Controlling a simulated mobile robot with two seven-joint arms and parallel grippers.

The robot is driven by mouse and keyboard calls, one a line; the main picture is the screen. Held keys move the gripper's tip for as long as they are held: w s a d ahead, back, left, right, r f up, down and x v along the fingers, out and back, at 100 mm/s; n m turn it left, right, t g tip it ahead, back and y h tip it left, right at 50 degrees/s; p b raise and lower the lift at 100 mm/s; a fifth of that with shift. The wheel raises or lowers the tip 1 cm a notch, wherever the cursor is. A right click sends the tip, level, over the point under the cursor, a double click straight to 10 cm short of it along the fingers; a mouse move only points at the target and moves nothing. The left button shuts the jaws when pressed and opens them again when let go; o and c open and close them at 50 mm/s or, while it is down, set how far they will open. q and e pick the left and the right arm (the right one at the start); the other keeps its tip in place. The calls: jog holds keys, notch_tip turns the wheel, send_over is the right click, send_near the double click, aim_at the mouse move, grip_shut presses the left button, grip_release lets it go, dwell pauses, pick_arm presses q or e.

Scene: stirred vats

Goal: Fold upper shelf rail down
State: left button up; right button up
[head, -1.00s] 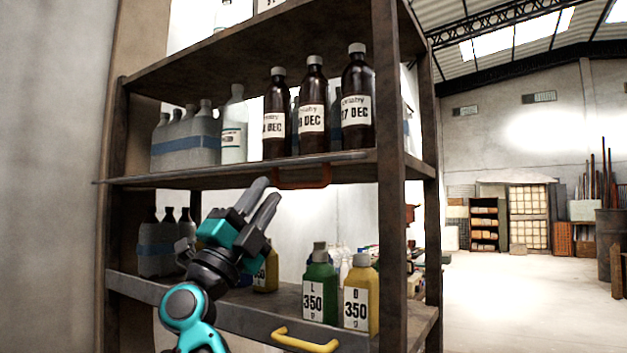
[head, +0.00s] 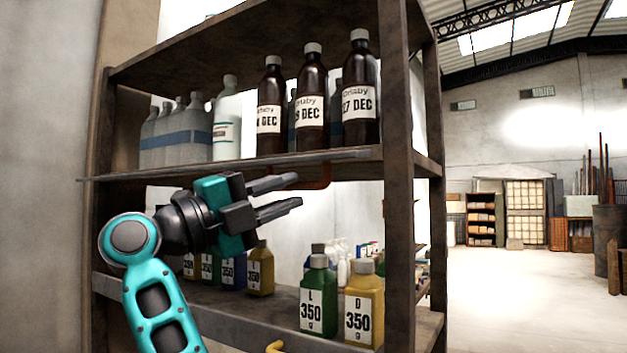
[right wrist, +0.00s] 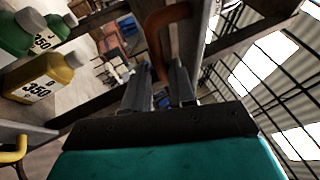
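The upper shelf rail (head: 200,168) shows nearly edge-on as a thin grey strip along the front of the upper shelf. Its orange-brown handle (head: 325,176) hangs below it, partly hidden behind my gripper's fingers. My right gripper (head: 297,190) is just below the rail, fingers pointing right and spread apart beside the handle. In the right wrist view the handle (right wrist: 155,42) rises just beyond the open fingertips (right wrist: 158,80); contact cannot be told. My left gripper is not in view.
Brown bottles (head: 311,105) and grey bottles (head: 175,135) stand on the upper shelf. Green (head: 318,295) and yellow (head: 364,305) bottles stand on the lower shelf. The lower yellow handle (head: 275,347) is at the bottom edge. A shelf post (head: 398,200) stands right of the gripper.

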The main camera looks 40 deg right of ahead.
aim_at(299, 186)
jog(key=x, duration=0.5)
jog(key=shift+d+r, duration=0.1)
jog(key=shift+d, duration=0.2)
jog(key=shift+c, duration=0.4)
grip_shut()
